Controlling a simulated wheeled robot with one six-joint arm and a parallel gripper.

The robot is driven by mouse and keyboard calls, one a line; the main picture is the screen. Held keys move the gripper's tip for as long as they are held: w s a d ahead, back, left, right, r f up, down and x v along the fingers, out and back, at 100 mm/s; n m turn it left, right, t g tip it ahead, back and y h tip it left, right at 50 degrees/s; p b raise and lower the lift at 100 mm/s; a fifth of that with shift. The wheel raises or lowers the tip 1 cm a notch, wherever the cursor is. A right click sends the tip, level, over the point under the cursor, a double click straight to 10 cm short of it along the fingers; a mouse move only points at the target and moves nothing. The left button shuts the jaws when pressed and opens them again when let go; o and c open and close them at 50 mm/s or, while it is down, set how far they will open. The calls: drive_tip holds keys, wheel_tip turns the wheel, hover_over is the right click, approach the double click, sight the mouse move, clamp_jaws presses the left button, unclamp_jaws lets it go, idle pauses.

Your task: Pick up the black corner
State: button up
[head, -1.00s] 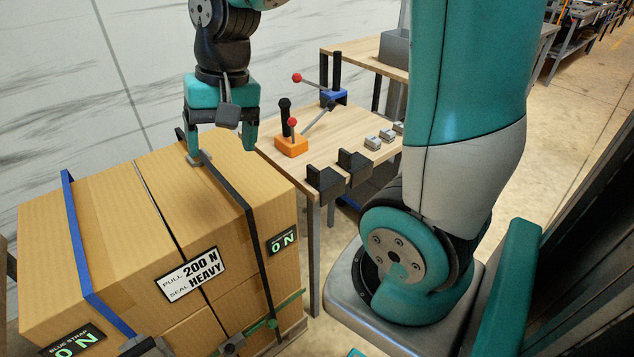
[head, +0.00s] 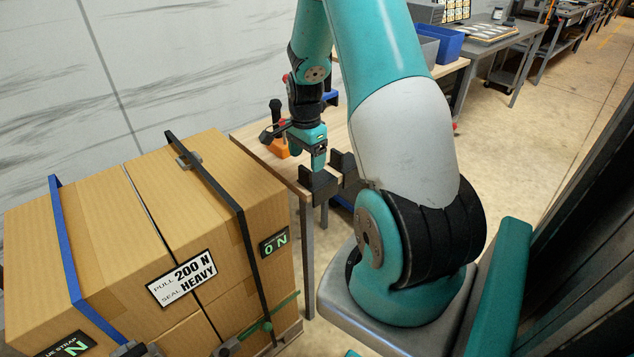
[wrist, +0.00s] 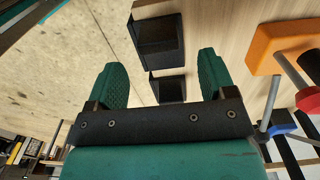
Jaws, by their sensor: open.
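Two black corners sit at the near edge of the wooden table, one (head: 319,184) in front and another (head: 343,164) just behind it. In the wrist view one black corner (wrist: 157,40) lies beyond the fingertips, and the other (wrist: 169,89) shows between the fingers. My gripper (head: 312,160) is above the table edge near the corners, with nothing between its fingers that it touches. In the wrist view my gripper (wrist: 161,75) has its two green fingers wide apart. The exact height above the corners is hard to tell.
A strapped cardboard box (head: 120,215) stands left of the table, with a black strap (head: 215,185) and a blue strap (head: 66,245). An orange-based lever tool (wrist: 283,48) and a blue-based one (wrist: 281,129) stand on the table. A blue bin (head: 448,42) is farther back.

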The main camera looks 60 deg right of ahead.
sight(306, 168)
drive_tip(key=f, duration=0.3)
drive_tip(key=f+p, duration=0.1)
drive_tip(key=f, duration=0.2)
drive_tip(key=shift+a+f, duration=0.2)
drive_tip(key=shift+f, duration=0.05)
drive_tip(key=shift+c, duration=0.4)
drive_tip(key=c, duration=0.9)
